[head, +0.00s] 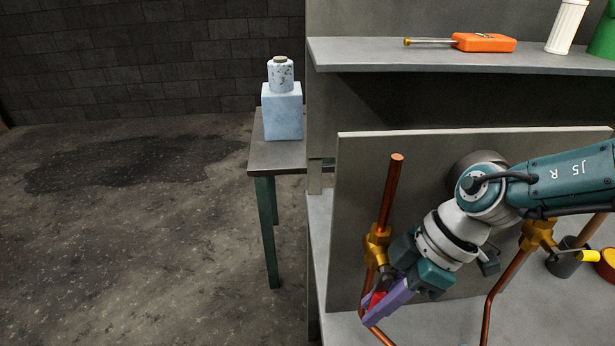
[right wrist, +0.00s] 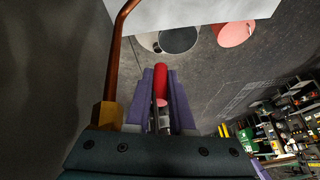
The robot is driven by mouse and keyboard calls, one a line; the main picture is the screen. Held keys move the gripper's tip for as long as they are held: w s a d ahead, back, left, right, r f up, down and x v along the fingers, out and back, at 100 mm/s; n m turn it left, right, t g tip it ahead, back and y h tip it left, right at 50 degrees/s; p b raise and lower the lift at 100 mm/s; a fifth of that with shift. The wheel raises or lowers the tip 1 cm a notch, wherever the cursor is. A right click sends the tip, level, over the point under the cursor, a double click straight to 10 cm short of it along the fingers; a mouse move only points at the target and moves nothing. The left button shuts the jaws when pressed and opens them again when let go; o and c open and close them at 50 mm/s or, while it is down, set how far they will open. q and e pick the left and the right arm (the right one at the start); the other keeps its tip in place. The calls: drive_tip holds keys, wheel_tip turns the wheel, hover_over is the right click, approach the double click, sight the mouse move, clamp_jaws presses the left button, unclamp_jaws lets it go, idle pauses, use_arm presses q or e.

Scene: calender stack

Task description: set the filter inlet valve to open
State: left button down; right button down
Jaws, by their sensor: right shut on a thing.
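A brass valve (head: 376,245) sits on the left copper pipe (head: 390,195), in front of a grey panel. Its red lever handle (head: 377,299) points downward from the body, roughly along the pipe, and is partly hidden by my fingers. My right gripper (head: 382,300) is shut on this red handle with its purple fingers. In the right wrist view the red handle (right wrist: 160,84) lies between the two fingers, with the brass body (right wrist: 107,114) to the left. No label naming the valve is readable. My left gripper is not in view.
A second brass valve (head: 537,234) with a yellow handle (head: 588,256) is on the right pipe, under my forearm. A shelf (head: 400,55) above holds an orange tool (head: 484,42) and a white container (head: 567,26). A side table (head: 275,156) stands left; the floor there is clear.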

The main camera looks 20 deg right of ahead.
drive_tip(key=shift+s+d+h+p, duration=0.1)
drive_tip(key=shift+d+h+p, duration=0.3)
drive_tip(key=shift+p, duration=0.45)
drive_tip(key=c, duration=1.1)
unclamp_jaws()
drive_tip(key=p+v, duration=0.3)
drive_tip(key=v, duration=0.2)
drive_tip(key=p+v, duration=0.3)
drive_tip(key=v, duration=0.1)
drive_tip(key=shift+r+p, duration=0.4)
drive_tip(key=shift+r, duration=0.1)
